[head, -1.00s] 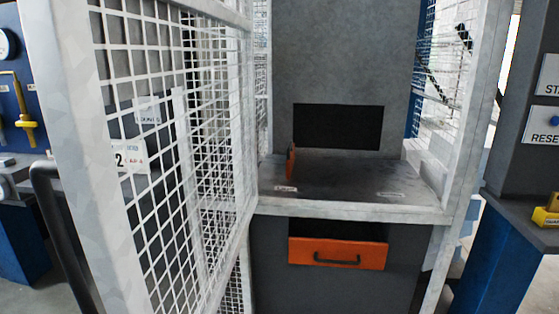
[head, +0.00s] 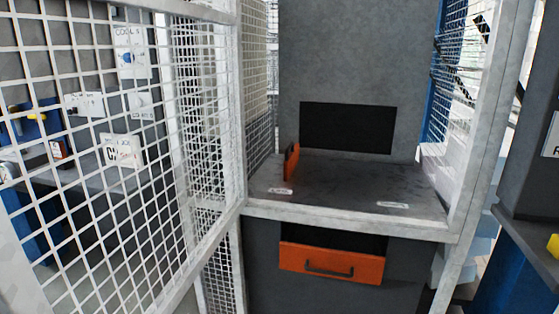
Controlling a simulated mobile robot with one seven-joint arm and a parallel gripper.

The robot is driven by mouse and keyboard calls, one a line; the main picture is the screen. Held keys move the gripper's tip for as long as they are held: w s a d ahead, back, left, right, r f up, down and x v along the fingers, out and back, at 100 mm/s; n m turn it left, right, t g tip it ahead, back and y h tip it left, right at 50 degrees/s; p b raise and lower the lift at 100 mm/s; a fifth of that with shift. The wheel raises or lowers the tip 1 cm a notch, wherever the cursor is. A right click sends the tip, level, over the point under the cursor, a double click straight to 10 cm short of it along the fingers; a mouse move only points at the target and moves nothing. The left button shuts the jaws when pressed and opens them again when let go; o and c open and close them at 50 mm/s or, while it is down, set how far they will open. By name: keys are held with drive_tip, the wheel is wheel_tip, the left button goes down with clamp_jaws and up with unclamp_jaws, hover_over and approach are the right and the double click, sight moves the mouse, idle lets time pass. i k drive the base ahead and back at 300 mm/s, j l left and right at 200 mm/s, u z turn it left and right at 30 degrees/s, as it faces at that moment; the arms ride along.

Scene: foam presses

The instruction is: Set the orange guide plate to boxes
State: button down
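The orange guide plate (head: 292,161) stands upright on the dark metal table (head: 340,185) inside the caged bay. It is at the table's left side, near the back, seen almost edge-on. A small white label (head: 280,191) lies in front of it at the left, and another white label (head: 392,205) lies at the right front of the table. The writing on both is too small to read. My gripper is not in view.
A white mesh guard (head: 120,130) fills the left. An orange drawer front (head: 330,263) with a dark handle is below the table. A black opening (head: 346,127) is in the grey wall behind. A white post (head: 480,150) bounds the right side.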

sight(292, 159)
drive_tip(key=i+l+u, duration=0.15)
drive_tip(key=l, duration=0.35)
drive_tip(key=l+u, duration=0.15)
drive_tip(key=l, duration=0.35)
drive_tip(key=i+l, duration=0.1)
drive_tip(key=l, duration=0.35)
drive_tip(key=i+l+u, duration=0.15)
drive_tip(key=l, duration=0.3)
drive_tip(key=i+l, duration=0.1)
drive_tip(key=l, duration=0.4)
drive_tip(key=i+j, duration=0.2)
drive_tip(key=i, duration=0.3)
drive_tip(key=i+j, duration=0.15)
drive_tip(key=i, duration=0.3)
drive_tip(key=i+j, duration=0.2)
drive_tip(key=i, duration=0.3)
drive_tip(key=i+j, duration=0.15)
drive_tip(key=i, duration=0.35)
drive_tip(key=j+u, duration=0.05)
